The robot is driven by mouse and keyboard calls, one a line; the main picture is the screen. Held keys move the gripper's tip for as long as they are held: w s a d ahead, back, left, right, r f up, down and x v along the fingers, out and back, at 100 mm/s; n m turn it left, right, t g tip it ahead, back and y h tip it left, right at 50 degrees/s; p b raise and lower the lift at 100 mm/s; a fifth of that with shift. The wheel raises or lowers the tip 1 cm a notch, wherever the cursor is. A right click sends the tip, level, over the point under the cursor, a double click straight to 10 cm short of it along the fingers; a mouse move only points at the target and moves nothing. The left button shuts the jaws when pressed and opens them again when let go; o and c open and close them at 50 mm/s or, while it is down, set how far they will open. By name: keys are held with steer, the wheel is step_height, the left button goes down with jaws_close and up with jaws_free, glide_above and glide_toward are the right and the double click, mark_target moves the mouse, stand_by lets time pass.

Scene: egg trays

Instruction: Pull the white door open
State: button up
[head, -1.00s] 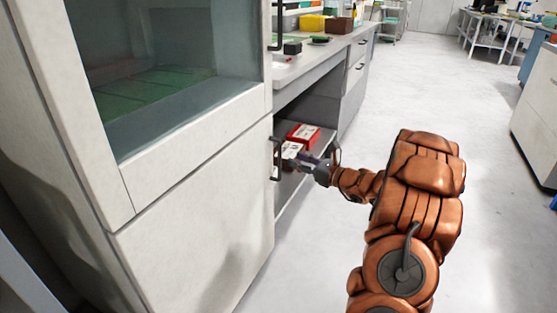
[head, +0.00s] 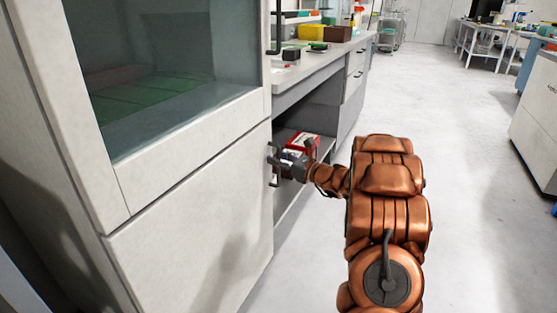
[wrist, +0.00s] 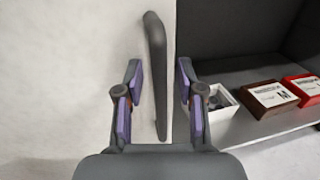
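The white door (head: 190,235) is the lower panel of the tall cabinet at the left in the head view, and it looks shut. Its dark vertical handle (wrist: 157,75) stands at the door's right edge; it also shows in the head view (head: 273,165). My gripper (wrist: 160,85) is open, with purple pads on its fingers. In the wrist view the handle runs between the two fingers, with gaps on both sides. In the head view my gripper (head: 288,168) is at the handle, partly hiding it. I cannot tell whether they touch.
A glass-fronted compartment (head: 185,75) is above the door. Boxes, one red (wrist: 303,88) and one brown (wrist: 270,98), sit on a low shelf right of the handle. A bench (head: 310,65) stands behind. The floor (head: 460,160) to the right is clear.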

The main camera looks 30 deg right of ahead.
jaws_close()
steer(key=shift+s, duration=0.15)
stand_by(0.5)
